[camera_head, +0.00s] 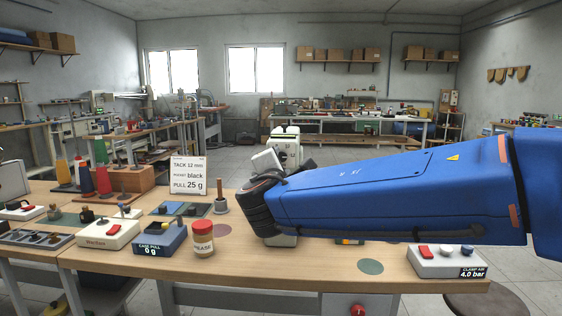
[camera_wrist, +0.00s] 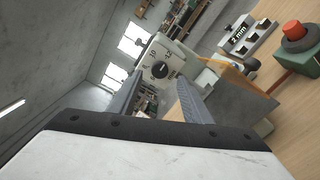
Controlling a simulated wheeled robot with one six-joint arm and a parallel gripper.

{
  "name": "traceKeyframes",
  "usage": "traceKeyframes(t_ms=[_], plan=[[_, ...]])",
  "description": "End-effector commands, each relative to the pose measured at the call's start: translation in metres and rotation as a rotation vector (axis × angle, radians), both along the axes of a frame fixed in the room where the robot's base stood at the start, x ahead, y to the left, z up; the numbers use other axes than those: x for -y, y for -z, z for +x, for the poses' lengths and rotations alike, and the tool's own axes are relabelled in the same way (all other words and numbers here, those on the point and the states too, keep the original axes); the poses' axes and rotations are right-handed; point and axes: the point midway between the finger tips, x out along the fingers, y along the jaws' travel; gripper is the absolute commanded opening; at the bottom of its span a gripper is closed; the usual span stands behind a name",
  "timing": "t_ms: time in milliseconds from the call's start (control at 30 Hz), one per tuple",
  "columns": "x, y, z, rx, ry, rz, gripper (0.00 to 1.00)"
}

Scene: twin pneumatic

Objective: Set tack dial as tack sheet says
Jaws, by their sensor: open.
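The tack sheet (camera_head: 188,174) stands on the bench in the head view and reads "TACK 12 mm", "black" and "PULL 25 g". The tack dial (camera_wrist: 160,70) shows in the wrist view as a dark round knob on a pale machine face, with small numbers around it; its exact setting is too small to tell. My gripper (camera_wrist: 160,79) is open. Its two fingers point towards the dial, which appears between the fingertips; whether they touch it I cannot tell. In the head view my blue arm hides most of the pale machine (camera_head: 287,139) and my fingers.
A small "mm" display (camera_wrist: 239,33) and a red button (camera_wrist: 295,30) on a green box are at the wrist view's right. A clamp air box (camera_head: 447,261) reads 4.0 bar.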

Motion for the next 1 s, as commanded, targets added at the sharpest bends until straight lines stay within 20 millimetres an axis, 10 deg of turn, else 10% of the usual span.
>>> traceKeyframes(t_ms=[600, 1000], plan=[[-0.004, 0.001, -0.1, -0.001, -0.003, 0.001, 0.45], [-0.004, 0.0, -0.122, -0.001, 0.0, 0.001, 0.45]])
